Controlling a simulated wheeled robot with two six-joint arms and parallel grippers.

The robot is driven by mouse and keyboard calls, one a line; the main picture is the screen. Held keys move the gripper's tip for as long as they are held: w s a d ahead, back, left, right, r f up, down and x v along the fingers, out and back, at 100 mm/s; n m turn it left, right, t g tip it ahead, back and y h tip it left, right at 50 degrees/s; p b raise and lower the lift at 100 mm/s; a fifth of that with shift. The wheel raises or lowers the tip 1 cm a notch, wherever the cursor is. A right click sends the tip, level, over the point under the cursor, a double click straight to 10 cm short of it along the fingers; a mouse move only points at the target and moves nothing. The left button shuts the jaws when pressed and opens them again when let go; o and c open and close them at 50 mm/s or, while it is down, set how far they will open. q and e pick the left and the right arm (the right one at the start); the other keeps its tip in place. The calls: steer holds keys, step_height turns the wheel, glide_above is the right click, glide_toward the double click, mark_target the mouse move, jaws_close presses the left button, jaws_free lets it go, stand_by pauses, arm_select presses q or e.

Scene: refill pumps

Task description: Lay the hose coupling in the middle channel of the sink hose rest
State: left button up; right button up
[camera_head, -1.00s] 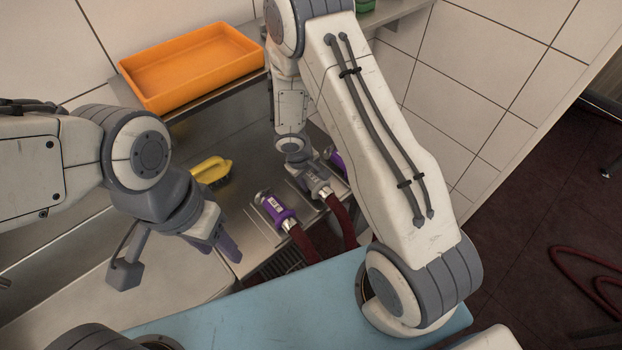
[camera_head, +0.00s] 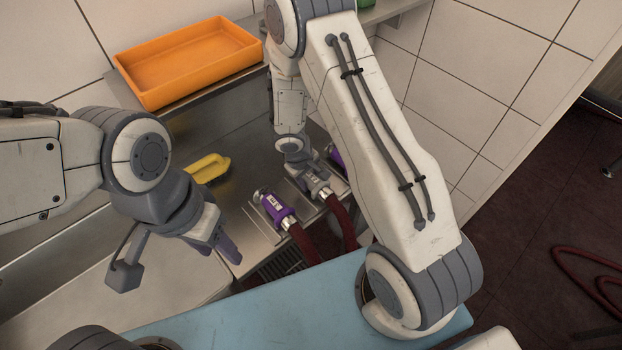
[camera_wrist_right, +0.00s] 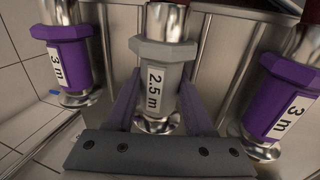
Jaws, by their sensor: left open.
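The grey hose coupling marked 2.5 m (camera_wrist_right: 163,78) sits between two purple couplings marked 3 m, one at left (camera_wrist_right: 68,62) and one at right (camera_wrist_right: 280,105) in the right wrist view. It appears to lie in the middle channel of the metal hose rest (camera_wrist_right: 222,62). My right gripper (camera_wrist_right: 162,100) has a finger on each side of it, close to its body; whether they press on it is unclear. In the head view the grey coupling (camera_head: 317,187) is partly hidden by my right gripper. My left gripper (camera_head: 224,240) is open and empty, left of the nearer purple coupling (camera_head: 277,211).
Dark red hoses (camera_head: 341,222) run from the couplings toward the front. A yellow brush (camera_head: 207,168) lies behind my left gripper. An orange tray (camera_head: 188,62) stands on the shelf at the back. A blue surface (camera_head: 255,310) is in front, with a tiled wall behind.

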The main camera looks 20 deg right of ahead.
mark_target(303, 192)
steer(key=o, duration=0.5)
steer(key=shift+s+f, duration=0.1)
steer(key=shift+s, duration=0.05)
steer(key=shift+a, duration=0.1)
steer(key=shift+r, duration=0.45)
steer(key=p+v, duration=0.2)
steer(key=v, duration=0.7)
steer(key=shift+r, duration=0.45)
